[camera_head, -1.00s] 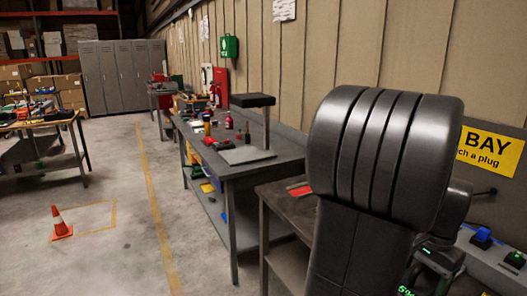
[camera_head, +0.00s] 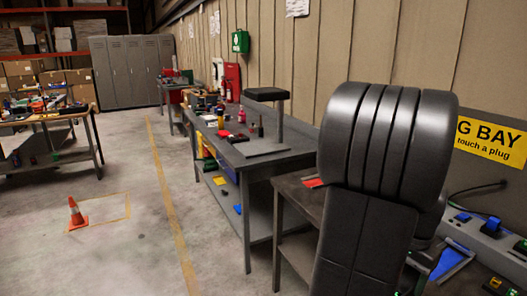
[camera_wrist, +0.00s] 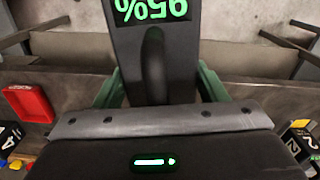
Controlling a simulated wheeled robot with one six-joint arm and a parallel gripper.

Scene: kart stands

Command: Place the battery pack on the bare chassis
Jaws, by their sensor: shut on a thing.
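The battery pack (camera_wrist: 190,70) is dark, with a raised black handle and a green "95%" readout that appears upside down in the wrist view. Green parts show on both sides below it. My gripper (camera_wrist: 153,62) is shut on the pack, holding it over a brown bench top; its fingertips are hard to make out. In the head view, my dark arm covers the right of the picture and hides the gripper and most of the pack. I cannot pick out the bare chassis in any view.
A grey workbench (camera_head: 262,158) carries tools and a black pad on a post. A nearer brown bench (camera_head: 290,205) stands beside my arm. A charging shelf (camera_head: 505,245) is at right under a yellow sign (camera_head: 495,143). An orange cone (camera_head: 77,215) stands on open floor. A red tray (camera_wrist: 30,103) lies below.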

